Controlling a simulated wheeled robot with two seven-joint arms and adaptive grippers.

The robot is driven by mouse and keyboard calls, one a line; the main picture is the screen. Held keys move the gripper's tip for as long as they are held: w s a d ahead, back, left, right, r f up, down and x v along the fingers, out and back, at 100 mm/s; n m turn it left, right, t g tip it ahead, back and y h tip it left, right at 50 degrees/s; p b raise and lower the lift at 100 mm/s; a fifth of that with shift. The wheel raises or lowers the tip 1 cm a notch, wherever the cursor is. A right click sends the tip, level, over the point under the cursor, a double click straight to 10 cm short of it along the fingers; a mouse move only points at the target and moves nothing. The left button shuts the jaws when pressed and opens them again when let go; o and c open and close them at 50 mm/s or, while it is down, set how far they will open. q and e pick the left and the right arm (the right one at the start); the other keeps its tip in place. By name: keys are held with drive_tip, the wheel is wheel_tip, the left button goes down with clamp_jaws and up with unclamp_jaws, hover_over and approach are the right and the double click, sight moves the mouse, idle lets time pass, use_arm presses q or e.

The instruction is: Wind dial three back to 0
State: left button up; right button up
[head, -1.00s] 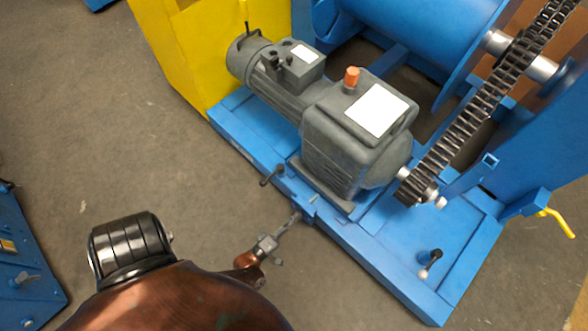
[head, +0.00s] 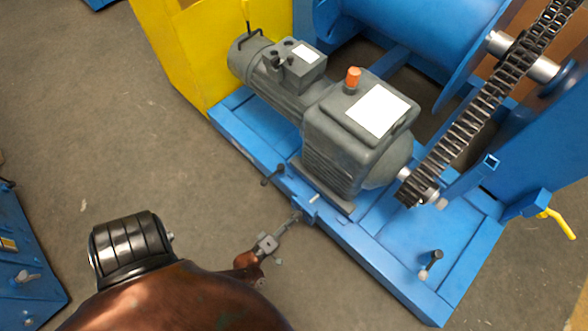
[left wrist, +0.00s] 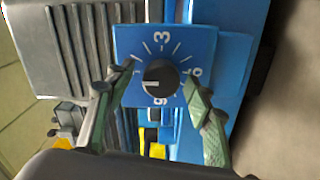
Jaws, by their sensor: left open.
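In the left wrist view, a blue dial plate (left wrist: 126,40) carries a 3 at the top, a 9 at the bottom and a partly covered figure at the right. A round black knob (left wrist: 160,77) sits at its centre, with a white mark toward the lower left. My left gripper (left wrist: 158,74) is open, one finger on each side of the knob, with visible gaps. Its left finger covers the plate's left side. In the head view, my left gripper (head: 296,218) is at the front edge of the blue base; the dial face cannot be made out there. My right gripper is not in view.
A grey motor and gearbox (head: 350,150) stand on the blue base (head: 390,262), with a chain (head: 470,125) at the right. A small crank (head: 272,175) is left of the gripper and another (head: 430,265) right. The floor in front is clear.

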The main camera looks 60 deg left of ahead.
use_arm(q)
drive_tip(key=shift+o, duration=0.3)
wheel_tip(320, 180, up, 9)
drive_tip(key=shift+w+d+r, duration=0.15)
drive_tip(key=shift+d+r, duration=0.05)
drive_tip(key=shift+r, duration=0.1)
drive_tip(key=shift+c, duration=0.3)
drive_tip(key=shift+a+r, duration=0.15)
drive_tip(key=shift+r, duration=0.1)
drive_tip(key=shift+f, duration=0.1)
